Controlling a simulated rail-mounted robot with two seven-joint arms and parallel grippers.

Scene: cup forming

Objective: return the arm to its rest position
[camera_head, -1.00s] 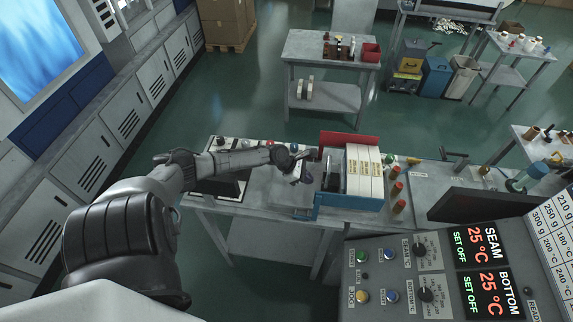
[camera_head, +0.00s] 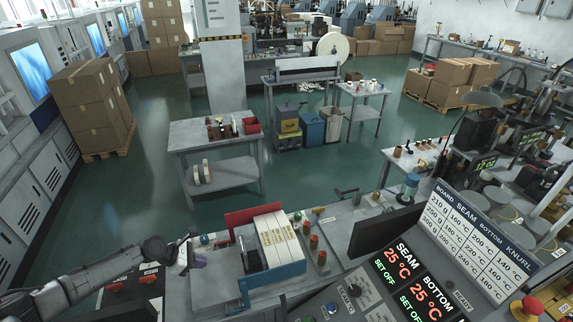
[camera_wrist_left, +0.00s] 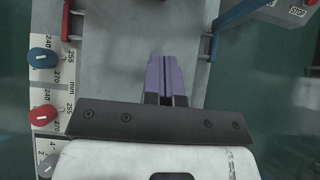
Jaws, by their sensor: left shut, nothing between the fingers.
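My left arm comes in from the lower left in the head view. My left gripper (camera_head: 199,261) is over the left part of the metal workbench (camera_head: 215,290), left of the blue box that holds white card stacks. In the left wrist view its purple fingers (camera_wrist_left: 166,80) are pressed together with nothing between them. A grey metal surface (camera_wrist_left: 110,60) lies beneath them. My right gripper is in neither view.
The blue box (camera_head: 278,278) with white stacks (camera_head: 278,240) and a red panel (camera_head: 240,217) stands right of the gripper. A control console (camera_head: 345,297) and a dark screen (camera_head: 385,232) are farther right. Red (camera_wrist_left: 42,116) and blue (camera_wrist_left: 42,57) knobs sit along a scale.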

